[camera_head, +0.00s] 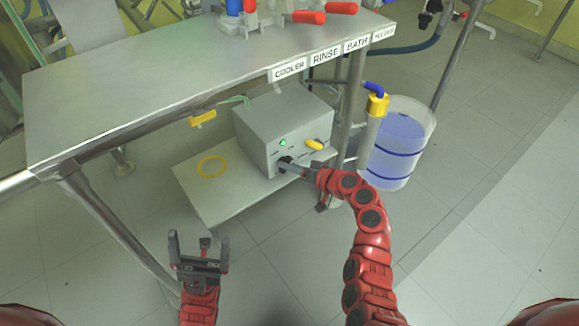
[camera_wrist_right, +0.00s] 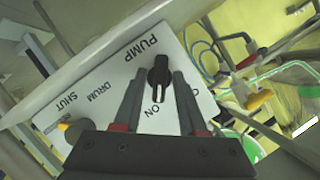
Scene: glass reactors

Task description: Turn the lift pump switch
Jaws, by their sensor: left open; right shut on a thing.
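The lift pump switch is a black knob (camera_wrist_right: 159,76) on the pale front panel of a grey box (camera_head: 284,125), beside the printed words PUMP and ON. My right gripper (camera_wrist_right: 159,82) has one finger on each side of the knob and is shut on it. In the head view, this right gripper (camera_head: 292,166) reaches the lower front of the box and partly hides the knob. My left gripper (camera_head: 200,254) is open and empty, low at the left, apart from the box.
The box stands on a low shelf (camera_head: 222,200) under a grey bench (camera_head: 190,75) with COOLER, RINSE and BATH labels. A green light (camera_head: 283,143) and a yellow handle (camera_head: 314,144) are on its front. A clear drum (camera_head: 400,140) stands at right. Table legs stand nearby.

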